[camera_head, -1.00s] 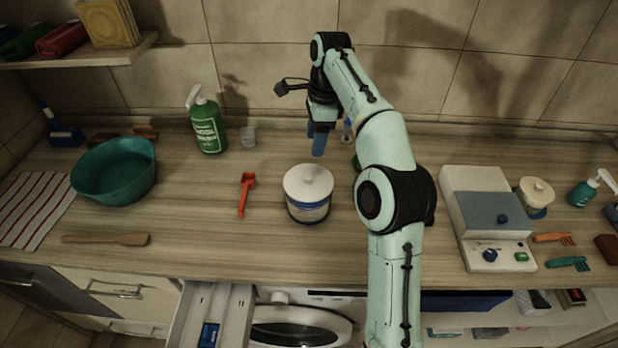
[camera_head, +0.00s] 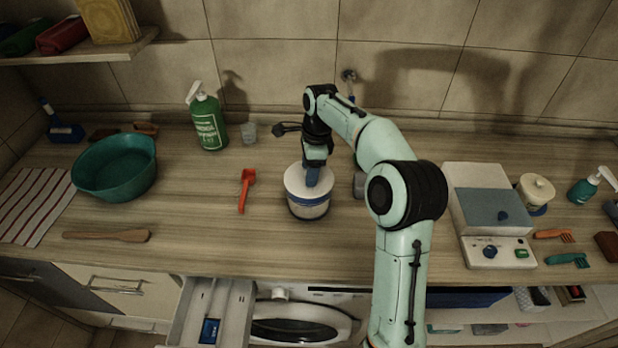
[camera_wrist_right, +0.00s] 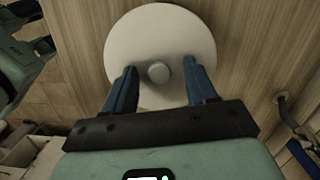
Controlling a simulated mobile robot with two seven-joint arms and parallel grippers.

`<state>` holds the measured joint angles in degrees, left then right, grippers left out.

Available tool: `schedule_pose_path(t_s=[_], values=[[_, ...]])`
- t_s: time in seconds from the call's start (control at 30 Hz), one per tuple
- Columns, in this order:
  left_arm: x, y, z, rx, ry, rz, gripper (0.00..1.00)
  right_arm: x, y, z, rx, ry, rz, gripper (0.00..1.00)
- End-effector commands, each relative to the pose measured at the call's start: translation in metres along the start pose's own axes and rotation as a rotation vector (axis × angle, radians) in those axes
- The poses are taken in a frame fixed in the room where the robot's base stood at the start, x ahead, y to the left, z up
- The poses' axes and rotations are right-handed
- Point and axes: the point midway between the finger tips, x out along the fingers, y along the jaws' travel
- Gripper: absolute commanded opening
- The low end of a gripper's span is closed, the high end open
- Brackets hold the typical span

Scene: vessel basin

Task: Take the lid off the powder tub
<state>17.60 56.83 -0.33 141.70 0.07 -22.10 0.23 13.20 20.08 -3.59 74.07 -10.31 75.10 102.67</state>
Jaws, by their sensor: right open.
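My right gripper (camera_head: 313,182) is over the lid, pointing down. In the wrist view its blue fingers (camera_wrist_right: 161,84) are open, one on each side of the knob with gaps to it. Whether the fingertips touch the lid, I cannot tell. My left gripper is not in view.
A red scoop (camera_head: 246,190) lies left of the tub. A green pump bottle (camera_head: 208,124) and small glass (camera_head: 249,134) stand behind it. A teal basin (camera_head: 115,170) is at left, a scale-like device (camera_head: 490,215) at right. An open drawer (camera_head: 211,310) is below.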

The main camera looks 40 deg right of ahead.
Motion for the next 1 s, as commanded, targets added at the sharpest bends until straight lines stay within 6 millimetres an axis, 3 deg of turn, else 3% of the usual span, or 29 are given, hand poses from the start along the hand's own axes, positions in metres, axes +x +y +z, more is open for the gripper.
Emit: schedule_pose_path(t_s=[0.17,0.33,0.73,1.0], values=[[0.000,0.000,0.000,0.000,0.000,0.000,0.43,0.000,0.000,0.000,0.000,0.000,0.000,0.57],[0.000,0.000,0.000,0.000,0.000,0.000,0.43,0.000,0.000,0.000,0.000,0.000,0.001,0.01],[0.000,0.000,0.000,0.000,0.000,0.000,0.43,-0.008,0.000,0.001,-0.001,0.000,-0.001,0.00],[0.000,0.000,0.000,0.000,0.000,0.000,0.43,-0.060,-0.001,0.008,-0.001,-0.001,-0.004,0.00]])
